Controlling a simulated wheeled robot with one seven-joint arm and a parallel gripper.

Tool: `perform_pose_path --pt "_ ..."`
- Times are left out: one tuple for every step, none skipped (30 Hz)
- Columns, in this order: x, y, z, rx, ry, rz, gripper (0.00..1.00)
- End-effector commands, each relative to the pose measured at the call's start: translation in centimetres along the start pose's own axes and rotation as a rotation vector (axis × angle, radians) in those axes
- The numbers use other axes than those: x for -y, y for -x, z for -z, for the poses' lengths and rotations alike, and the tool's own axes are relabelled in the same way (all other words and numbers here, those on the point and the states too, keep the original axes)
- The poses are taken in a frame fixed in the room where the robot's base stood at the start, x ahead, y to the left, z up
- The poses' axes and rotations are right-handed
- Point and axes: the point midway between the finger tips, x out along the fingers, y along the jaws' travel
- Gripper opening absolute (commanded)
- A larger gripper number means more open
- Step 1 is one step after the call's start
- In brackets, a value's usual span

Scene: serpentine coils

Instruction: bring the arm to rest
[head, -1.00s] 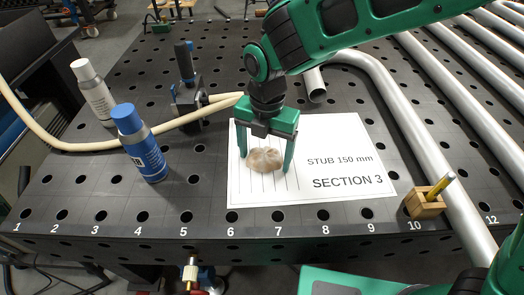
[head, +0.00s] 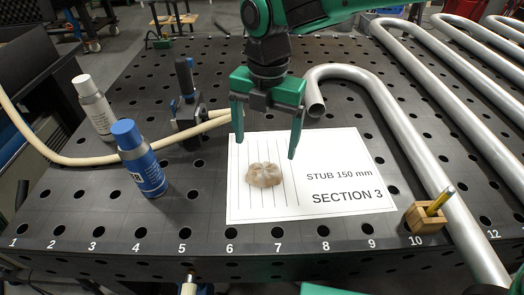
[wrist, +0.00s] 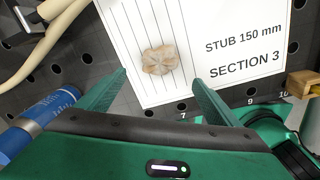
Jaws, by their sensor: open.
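My gripper (head: 267,140) is open and empty, raised above the printed sheet in the head view. Its two green fingers point down, spread apart. A brownish, translucent lumpy piece (head: 263,174) lies on the lined left part of the white sheet (head: 340,208), below the fingers and apart from them. In the wrist view the lump (wrist: 159,60) lies beyond the gap between the fingertips (wrist: 160,80), touching neither. The sheet reads "STUB 150 mm" and "SECTION 3".
A blue spray can (head: 143,165) and a white can (head: 94,110) stand at left. A beige hose (head: 95,160) runs to a black clamp (head: 187,115). A bent steel tube (head: 400,115) lies right of the sheet, near a wooden block (head: 424,217) with a yellow pen.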

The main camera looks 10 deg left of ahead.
Motion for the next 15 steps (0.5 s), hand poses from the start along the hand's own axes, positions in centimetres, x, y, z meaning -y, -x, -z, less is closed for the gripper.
perform_pose_path --pt "-0.1 0.6 0.0 0.001 0.0 -0.002 0.86" --pt "0.0 0.9 0.0 0.001 0.0 -0.001 0.86" --pt "0.0 1.2 0.0 0.0 0.0 0.0 0.86" --pt "0.0 1.3 0.0 0.0 0.0 -0.001 0.86" --pt "0.0 1.5 0.0 0.0 0.0 -0.001 0.86" --pt "0.0 1.6 0.0 0.0 0.0 -0.001 0.86" --pt "0.0 1.7 0.0 0.0 0.0 0.0 0.86" --pt "0.0 1.7 0.0 0.0 0.0 0.0 0.86" --pt "0.0 1.7 0.0 0.0 0.0 0.0 0.86" --pt "0.0 1.7 0.0 0.0 0.0 0.0 0.86" --pt "0.0 1.7 0.0 0.0 0.0 0.0 0.86" --pt "0.0 1.7 0.0 0.0 0.0 0.0 0.86" --pt "0.0 1.7 0.0 0.0 0.0 0.0 0.86" --pt "0.0 1.7 0.0 0.0 0.0 0.0 0.86" --pt "0.0 1.7 0.0 0.0 0.0 0.0 0.86"
